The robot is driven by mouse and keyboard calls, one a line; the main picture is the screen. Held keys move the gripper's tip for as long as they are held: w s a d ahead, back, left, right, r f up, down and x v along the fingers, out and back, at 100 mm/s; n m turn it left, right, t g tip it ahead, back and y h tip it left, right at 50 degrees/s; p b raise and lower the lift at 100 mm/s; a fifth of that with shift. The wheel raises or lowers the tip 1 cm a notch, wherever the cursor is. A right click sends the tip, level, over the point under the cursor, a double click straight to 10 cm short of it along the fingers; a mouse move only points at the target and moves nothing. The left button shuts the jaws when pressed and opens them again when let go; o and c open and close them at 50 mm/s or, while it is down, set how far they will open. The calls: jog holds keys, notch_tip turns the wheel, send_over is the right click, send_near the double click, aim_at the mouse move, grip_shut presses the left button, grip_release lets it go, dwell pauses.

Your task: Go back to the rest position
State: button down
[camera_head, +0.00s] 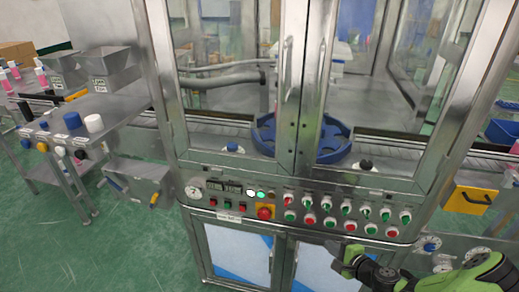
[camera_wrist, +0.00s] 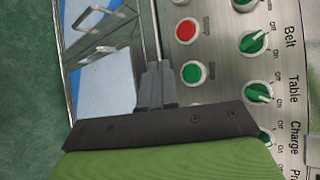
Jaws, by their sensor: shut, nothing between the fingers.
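My gripper (camera_head: 336,247) is at the lower right of the head view, low in front of the machine's control panel (camera_head: 239,203). In the wrist view my gripper (camera_wrist: 157,72) shows its two dark fingers together with nothing between them. Its fingertips point toward the panel's lower edge, near a green button (camera_wrist: 194,72) and a red button (camera_wrist: 187,31). I cannot tell whether they touch the machine. Green knobs labelled Belt (camera_wrist: 254,42) and Table (camera_wrist: 257,92) stand to the right of the fingers. A Charge label is also readable.
The glass-doored machine (camera_head: 292,150) stands directly ahead, with door handles (camera_head: 287,68) sticking out. A blue rotary tray (camera_head: 331,155) is inside. A side table (camera_head: 85,122) with coloured caps stands at the left. Green floor (camera_head: 120,245) is open at the lower left.

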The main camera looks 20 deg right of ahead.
jog(key=s+a+r+n+g+y+p, duration=0.1)
jog(key=a+r+n+g+y+p, duration=0.15)
jog(key=a+r+n+g, duration=0.95)
jog(key=s+a+r+n+t+h+p, duration=0.1)
jog(key=s+a+r+n+t+h, duration=0.1)
jog(key=s+a+r+n, duration=0.2)
jog(key=s+a+r+n+t+h+p, duration=0.1)
jog(key=s+a+r+n, duration=0.3)
jog(key=s+a+r, duration=0.5)
jog(key=s+r+t, duration=0.1)
jog(key=s+r, duration=0.3)
jog(key=r, duration=0.4)
jog(key=shift+a+n+t+h, duration=0.3)
jog(key=shift+h, duration=0.05)
jog(key=shift+r, duration=0.1)
dwell(1.0)
